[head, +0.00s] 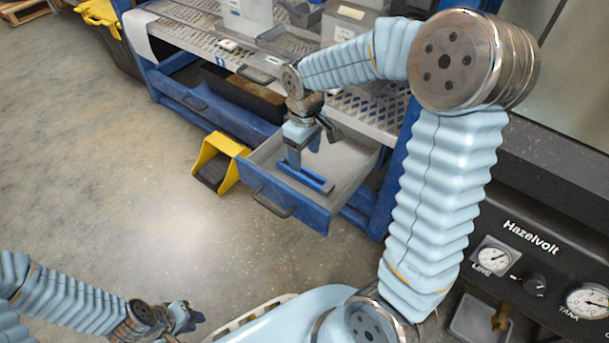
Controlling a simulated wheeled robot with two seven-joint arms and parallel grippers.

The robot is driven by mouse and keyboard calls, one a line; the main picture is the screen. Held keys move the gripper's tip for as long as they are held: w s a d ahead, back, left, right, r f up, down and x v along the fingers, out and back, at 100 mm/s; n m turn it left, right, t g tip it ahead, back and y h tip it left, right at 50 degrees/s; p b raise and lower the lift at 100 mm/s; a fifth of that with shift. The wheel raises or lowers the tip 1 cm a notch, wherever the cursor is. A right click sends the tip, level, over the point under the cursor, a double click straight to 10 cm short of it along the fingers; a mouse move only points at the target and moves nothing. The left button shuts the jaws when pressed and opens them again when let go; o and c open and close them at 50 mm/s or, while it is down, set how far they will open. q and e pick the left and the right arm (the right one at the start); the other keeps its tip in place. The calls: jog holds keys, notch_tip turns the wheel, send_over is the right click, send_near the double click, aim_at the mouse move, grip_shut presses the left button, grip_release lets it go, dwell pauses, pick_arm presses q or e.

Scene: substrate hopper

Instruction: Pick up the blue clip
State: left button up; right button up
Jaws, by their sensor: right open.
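A long blue piece that looks like the blue clip (316,181) lies in the pulled-out drawer (292,208), near its front wall. My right gripper (303,160) points down over the drawer, open, with its fingers just above or beside the left end of the blue piece. I cannot tell whether they touch it. The gripper hides part of that end. My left gripper (188,320) is low at the bottom left, away from the drawer. Its fingers are too small to read.
A perforated metal bench (215,43) with boxes and trays stands above the drawer. A yellow foot pedal (218,160) sits on the floor left of the drawer. A dark gauge panel (540,240) is at the right.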

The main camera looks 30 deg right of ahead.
aim_at(304, 168)
notch_tip(304, 168, down, 2)
jog(key=f, duration=0.1)
jog(key=f+b, duration=0.1)
jog(key=f, duration=0.3)
jog(key=shift+w+d+f+b, duration=0.15)
jog(key=shift+w+b, duration=0.2)
jog(key=shift+b, duration=0.05)
jog(key=shift+c, duration=0.2)
jog(key=c, duration=1.1)
jog(key=shift+r, duration=0.2)
